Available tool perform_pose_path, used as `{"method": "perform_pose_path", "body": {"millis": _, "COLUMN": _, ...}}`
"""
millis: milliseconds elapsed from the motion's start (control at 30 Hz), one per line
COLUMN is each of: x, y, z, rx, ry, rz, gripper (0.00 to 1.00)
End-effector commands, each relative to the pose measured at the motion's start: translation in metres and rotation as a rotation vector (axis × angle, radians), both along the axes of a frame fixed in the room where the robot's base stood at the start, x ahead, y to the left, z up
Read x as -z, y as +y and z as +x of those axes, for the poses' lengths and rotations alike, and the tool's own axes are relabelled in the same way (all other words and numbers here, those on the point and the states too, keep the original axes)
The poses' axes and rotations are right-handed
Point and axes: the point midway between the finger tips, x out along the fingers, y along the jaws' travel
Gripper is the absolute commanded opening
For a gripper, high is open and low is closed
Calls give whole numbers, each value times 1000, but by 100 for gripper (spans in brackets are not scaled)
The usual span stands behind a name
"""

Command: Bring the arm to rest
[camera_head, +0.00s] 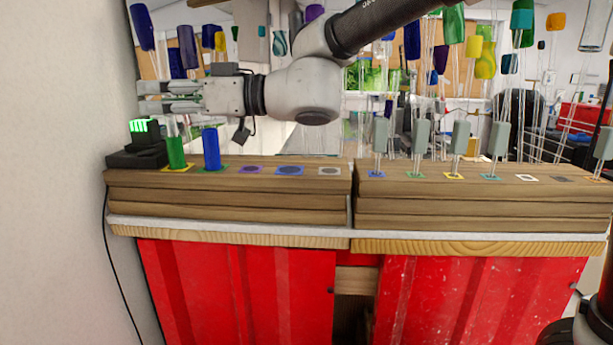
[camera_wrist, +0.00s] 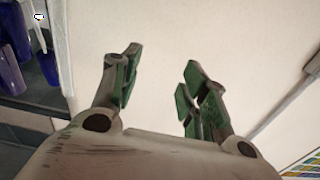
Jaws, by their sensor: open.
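My gripper (camera_head: 160,97) is at the upper left in the head view, above the left end of the wooden bench. Its fingers point left toward the pale wall. In the wrist view my gripper (camera_wrist: 160,85) shows two fingers with green pads spread apart, with nothing between them but a plain pale surface. My arm reaches in from the upper right in the head view. Just below the gripper stand a green glass rod (camera_head: 176,152) and a blue glass rod (camera_head: 211,148), both upright on the bench and not held.
A black device with a green lit display (camera_head: 144,127) sits at the bench's left end. Coloured square marks, such as a purple one (camera_head: 251,169), line the wooden bench (camera_head: 230,200). Several grey-topped glass pieces (camera_head: 380,135) stand on the right half. Coloured glass hangs above and behind.

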Motion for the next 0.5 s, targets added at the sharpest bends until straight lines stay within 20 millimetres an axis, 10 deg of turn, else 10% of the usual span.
{"method": "perform_pose_path", "body": {"millis": 500, "x": 33, "y": -10, "z": -12, "rx": -46, "ry": 353, "rz": -84, "gripper": 44}}
